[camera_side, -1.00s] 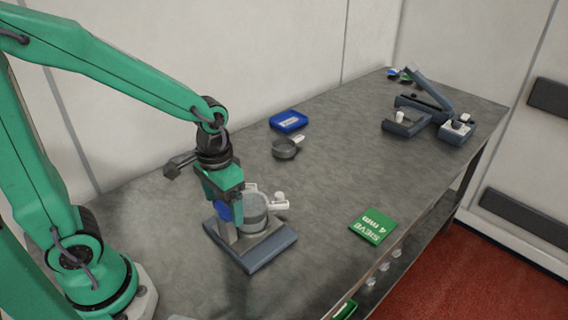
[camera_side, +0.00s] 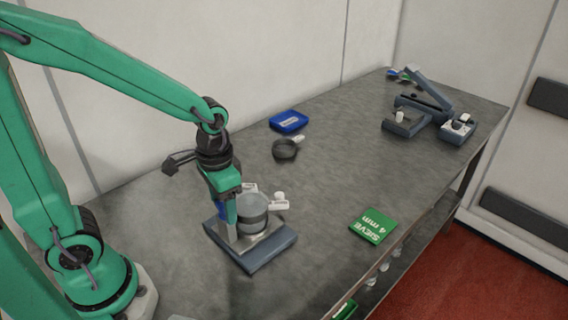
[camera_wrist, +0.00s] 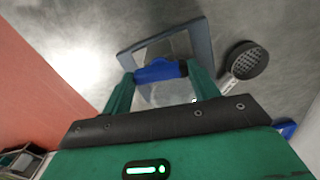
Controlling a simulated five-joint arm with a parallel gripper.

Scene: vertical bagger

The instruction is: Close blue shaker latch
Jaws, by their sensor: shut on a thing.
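The shaker's base frame (camera_wrist: 200,45) shows beyond the latch. The cup is largely hidden there.
A green sieve card (camera_side: 373,226) lies to the right of the shaker. A round dark sieve (camera_side: 284,150) and a blue tray (camera_side: 289,122) lie behind it. Another grey-blue device (camera_side: 420,108) stands at the far right.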

